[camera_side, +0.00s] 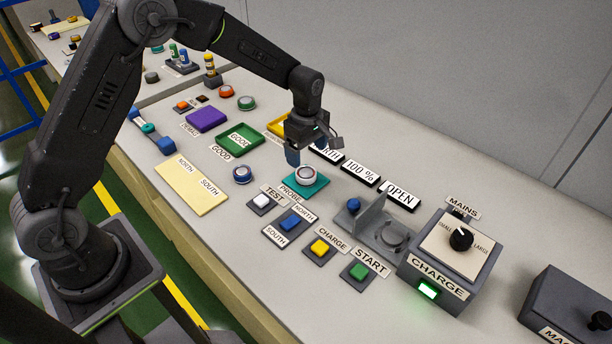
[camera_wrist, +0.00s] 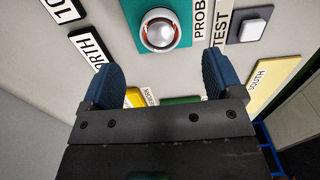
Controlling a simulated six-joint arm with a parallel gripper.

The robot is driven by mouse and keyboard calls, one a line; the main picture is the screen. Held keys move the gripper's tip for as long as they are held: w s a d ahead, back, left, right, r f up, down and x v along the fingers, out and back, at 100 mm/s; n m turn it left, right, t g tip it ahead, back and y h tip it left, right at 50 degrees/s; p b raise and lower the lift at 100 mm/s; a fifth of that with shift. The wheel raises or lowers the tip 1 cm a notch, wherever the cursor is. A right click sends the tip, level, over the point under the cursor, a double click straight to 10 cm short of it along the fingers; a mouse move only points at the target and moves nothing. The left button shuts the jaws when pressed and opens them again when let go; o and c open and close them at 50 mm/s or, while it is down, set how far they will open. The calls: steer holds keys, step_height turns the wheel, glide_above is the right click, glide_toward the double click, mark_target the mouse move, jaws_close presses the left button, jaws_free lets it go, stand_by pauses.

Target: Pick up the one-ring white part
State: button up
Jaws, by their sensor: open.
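A round part with a pale rim and a shiny domed centre (camera_side: 306,175) sits on the teal PROBE pad (camera_side: 318,190). In the wrist view this part (camera_wrist: 161,31) shows a white outer ring with reddish glints inside; I cannot tell its ring count for sure. My gripper (camera_side: 308,146) is above and just behind the pad, with blue fingers pointing down. In the wrist view its fingers (camera_wrist: 162,78) are wide apart with nothing between them. The part lies beyond the fingertips, roughly centred between them, and is not touched.
A blue-rimmed round part (camera_side: 242,174) lies left of the pad. Red (camera_side: 226,91) and green (camera_side: 246,103) round parts lie farther back. Black label blocks (camera_side: 361,173) stand behind the pad. The TEST button (camera_side: 261,202) is in front; a grey fixture (camera_side: 375,225) is at right.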

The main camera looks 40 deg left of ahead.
mark_target(306, 172)
steer(key=shift+a+f, duration=0.15)
steer(key=shift+f, duration=3.85)
steer(key=shift+c, duration=0.5)
steer(key=c, duration=1.2)
steer(key=shift+r, duration=0.15)
